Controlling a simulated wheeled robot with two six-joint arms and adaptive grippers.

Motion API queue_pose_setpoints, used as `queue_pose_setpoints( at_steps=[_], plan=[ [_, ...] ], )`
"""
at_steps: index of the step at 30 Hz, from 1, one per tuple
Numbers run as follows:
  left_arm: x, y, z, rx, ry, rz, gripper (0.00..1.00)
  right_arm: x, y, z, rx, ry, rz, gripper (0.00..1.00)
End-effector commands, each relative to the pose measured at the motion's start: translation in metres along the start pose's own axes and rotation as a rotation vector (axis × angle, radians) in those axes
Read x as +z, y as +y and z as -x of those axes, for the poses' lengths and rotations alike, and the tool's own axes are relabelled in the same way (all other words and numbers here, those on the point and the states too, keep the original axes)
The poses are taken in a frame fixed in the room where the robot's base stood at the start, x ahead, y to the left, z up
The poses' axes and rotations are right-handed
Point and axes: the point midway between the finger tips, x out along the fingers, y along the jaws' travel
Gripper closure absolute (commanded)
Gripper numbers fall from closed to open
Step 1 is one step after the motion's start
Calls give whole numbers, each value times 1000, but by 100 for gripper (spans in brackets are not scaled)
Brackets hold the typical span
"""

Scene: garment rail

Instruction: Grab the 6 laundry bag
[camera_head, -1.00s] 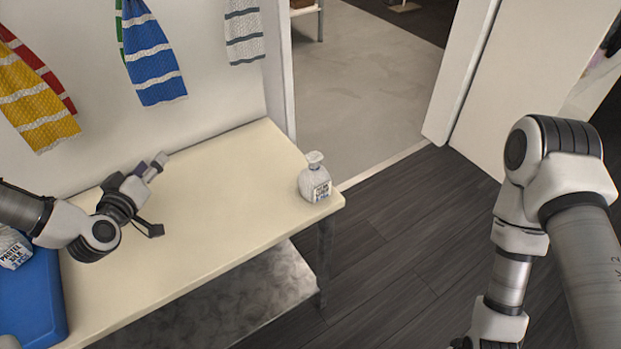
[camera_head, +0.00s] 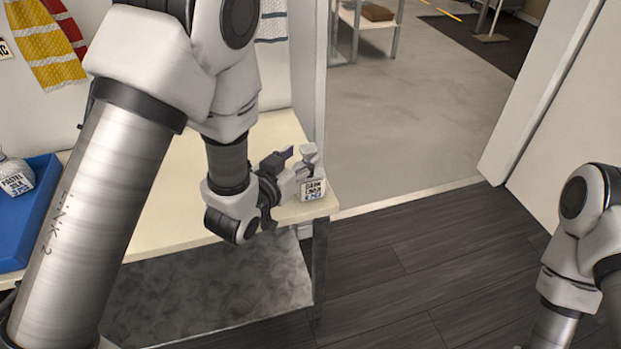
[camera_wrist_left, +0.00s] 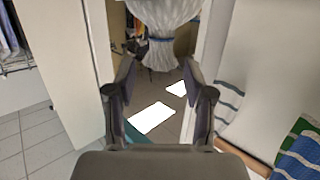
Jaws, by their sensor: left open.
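A small white laundry bag (camera_head: 313,190) with a tied neck and a printed label stands at the table's right end; the label seems to read "clean linen". My left gripper (camera_head: 284,187) is open just left of it. In the left wrist view, the bag (camera_wrist_left: 165,12) shows at the top, its gathered neck just beyond and between the two spread fingers (camera_wrist_left: 160,78). I cannot tell whether they touch it. Another white bag (camera_head: 17,182), labelled "pastel silk", sits in the blue tray (camera_head: 45,217) at the left. My right gripper is outside the view.
The cream table (camera_head: 160,225) has bare top between tray and bag, partly hidden by my left arm. A lower shelf (camera_head: 215,285) lies beneath. Striped towels (camera_head: 50,45) hang on the wall behind. A doorway opens at the back right; dark floor (camera_head: 410,265) is clear.

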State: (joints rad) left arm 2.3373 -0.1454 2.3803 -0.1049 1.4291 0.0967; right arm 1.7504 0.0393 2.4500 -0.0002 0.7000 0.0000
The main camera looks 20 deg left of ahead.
Motion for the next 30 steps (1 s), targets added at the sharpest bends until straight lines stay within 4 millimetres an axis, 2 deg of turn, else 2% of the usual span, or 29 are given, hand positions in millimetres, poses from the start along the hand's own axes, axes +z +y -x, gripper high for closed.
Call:
queue_pose_setpoints(
  at_steps=[7,14,15,19,30],
  plan=[
    [2,-2,-42,1,1,0,47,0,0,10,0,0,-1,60],
    [3,-2,-47,0,-1,0,47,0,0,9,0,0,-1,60],
    [3,-2,-47,0,-1,0,54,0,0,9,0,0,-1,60],
    [3,-2,-47,0,-1,0,100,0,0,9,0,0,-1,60],
    [2,-2,-46,0,0,0,100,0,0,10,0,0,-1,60]
  ],
)
